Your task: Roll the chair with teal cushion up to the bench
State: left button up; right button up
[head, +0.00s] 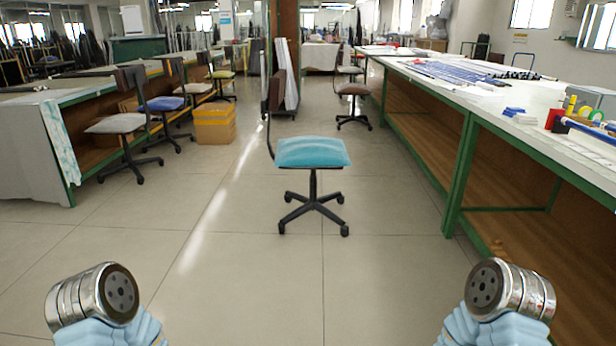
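The chair with the teal cushion (312,152) stands upright on the tiled floor, near the middle of the head view. It has a dark back on its left side and a black wheeled base (313,204). A long bench (459,178) with a green frame and pale top runs along the right; floor shows between it and the chair. Chrome and light-blue parts of my two arms show at the bottom left and bottom right, both well short of the chair. No gripper fingers are visible.
Another bench (35,150) runs along the left, with a grey-seated chair (116,124), a blue-seated chair (166,104) and a yellow box (214,124) beside it. A brown-seated chair (352,90) stands farther back by the right bench. The floor in front is clear.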

aim_at(313, 203)
jog(key=i, duration=0.9)
jog(key=i+j+z, duration=0.1)
jog(key=i, duration=0.8)
jog(key=i+j, duration=0.15)
jog(key=i, duration=0.7)
